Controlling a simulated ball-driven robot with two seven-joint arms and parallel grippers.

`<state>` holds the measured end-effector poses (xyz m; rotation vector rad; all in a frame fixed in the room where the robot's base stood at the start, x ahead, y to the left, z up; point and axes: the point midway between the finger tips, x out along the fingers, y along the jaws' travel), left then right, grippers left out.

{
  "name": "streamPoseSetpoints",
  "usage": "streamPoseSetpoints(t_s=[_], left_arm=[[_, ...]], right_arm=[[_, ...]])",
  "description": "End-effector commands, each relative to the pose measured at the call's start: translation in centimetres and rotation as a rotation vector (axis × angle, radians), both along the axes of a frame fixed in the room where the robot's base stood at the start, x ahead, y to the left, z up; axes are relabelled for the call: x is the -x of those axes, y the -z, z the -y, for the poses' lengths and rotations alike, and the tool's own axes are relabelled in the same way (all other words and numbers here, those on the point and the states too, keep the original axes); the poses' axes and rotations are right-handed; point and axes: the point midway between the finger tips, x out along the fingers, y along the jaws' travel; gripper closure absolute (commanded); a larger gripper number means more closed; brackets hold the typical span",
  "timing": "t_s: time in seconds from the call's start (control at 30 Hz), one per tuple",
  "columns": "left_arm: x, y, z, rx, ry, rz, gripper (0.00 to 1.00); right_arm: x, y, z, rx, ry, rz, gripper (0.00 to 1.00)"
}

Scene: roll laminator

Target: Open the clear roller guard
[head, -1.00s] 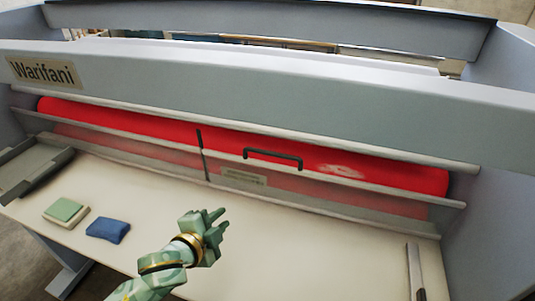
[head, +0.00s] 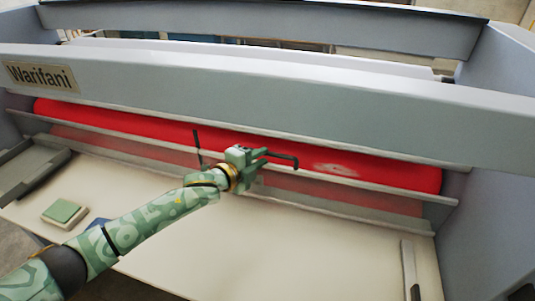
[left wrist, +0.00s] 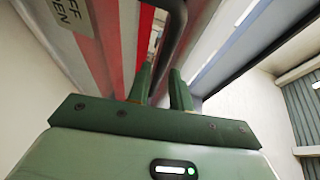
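The clear roller guard (head: 330,187) is a see-through panel with pale edge strips, lying down in front of the red roller (head: 390,175). In the left wrist view the dark handle bar (left wrist: 175,28) runs down to the gap between the two green fingers (left wrist: 161,72). The fingers stand a little apart with the bar between or just beyond them; I cannot tell whether they press on it. My right gripper is not in view.
A green-topped block (head: 64,212) and a partly hidden blue block (head: 97,224) lie on the pale table (head: 330,245). A grey tray (head: 35,170) is at the left. The grey crossbeam (head: 300,95) overhangs the roller.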

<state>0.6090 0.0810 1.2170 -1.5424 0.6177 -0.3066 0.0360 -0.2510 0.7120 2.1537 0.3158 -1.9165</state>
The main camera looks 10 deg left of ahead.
Motion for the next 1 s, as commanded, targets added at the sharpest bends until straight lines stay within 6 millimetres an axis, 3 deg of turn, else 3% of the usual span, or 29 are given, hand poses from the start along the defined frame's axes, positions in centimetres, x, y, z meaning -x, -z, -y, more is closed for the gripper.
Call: streamPoseSetpoints(t_s=[0.2,0.57,0.6,0.67,0.7,1.0], left_arm=[[-2.4,0.6,1.6,0.002,0.000,-0.001,0.79],[-2.9,0.6,2.0,0.000,0.000,0.000,0.79],[-2.9,0.6,2.0,0.001,0.000,-0.001,0.82],[-2.9,0.6,2.0,0.001,0.000,-0.001,0.98],[-2.9,0.6,2.0,0.001,0.000,-0.001,1.00],[-2.4,0.9,1.9,0.006,0.000,0.020,1.00]], right_arm=[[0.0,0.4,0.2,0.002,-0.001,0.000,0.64],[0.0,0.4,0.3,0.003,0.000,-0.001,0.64],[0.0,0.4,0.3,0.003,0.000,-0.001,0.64],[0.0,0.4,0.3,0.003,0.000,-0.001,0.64],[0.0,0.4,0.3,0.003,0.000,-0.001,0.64],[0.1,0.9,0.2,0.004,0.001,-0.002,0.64]])
